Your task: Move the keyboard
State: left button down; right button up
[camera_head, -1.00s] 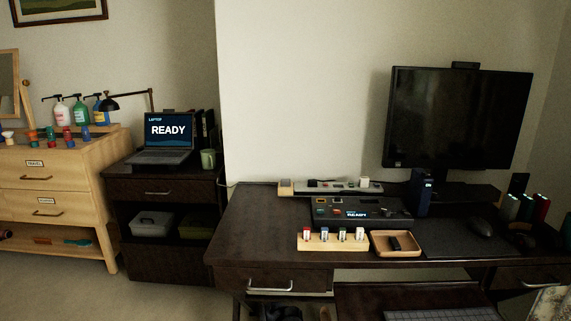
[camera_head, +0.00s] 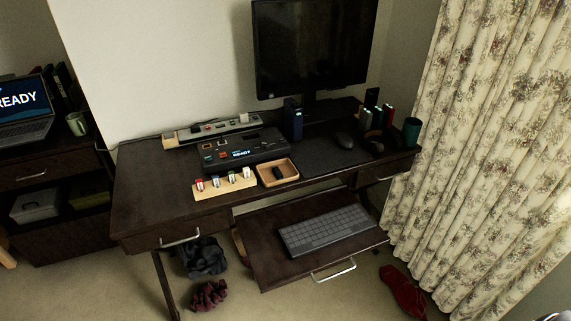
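The dark grey keyboard (camera_head: 326,230) lies on the pulled-out keyboard tray (camera_head: 270,258) under the desk, right of centre in the head view. It lies slightly turned, with its whole top showing and nothing on it. Neither gripper can be clearly seen. A small pale piece shows at the bottom right corner, too little to identify.
A floral curtain (camera_head: 490,140) hangs at right. Dark cloth (camera_head: 204,258) and red items lie on the floor.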

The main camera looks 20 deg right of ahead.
aim_at(306, 237)
jog(key=z, duration=1.05)
jog(key=i+j+z, duration=0.3)
jog(key=j, duration=0.25)
jog(key=i+j+z, duration=0.15)
jog(key=i+j, duration=0.05)
jog(key=j, duration=0.1)
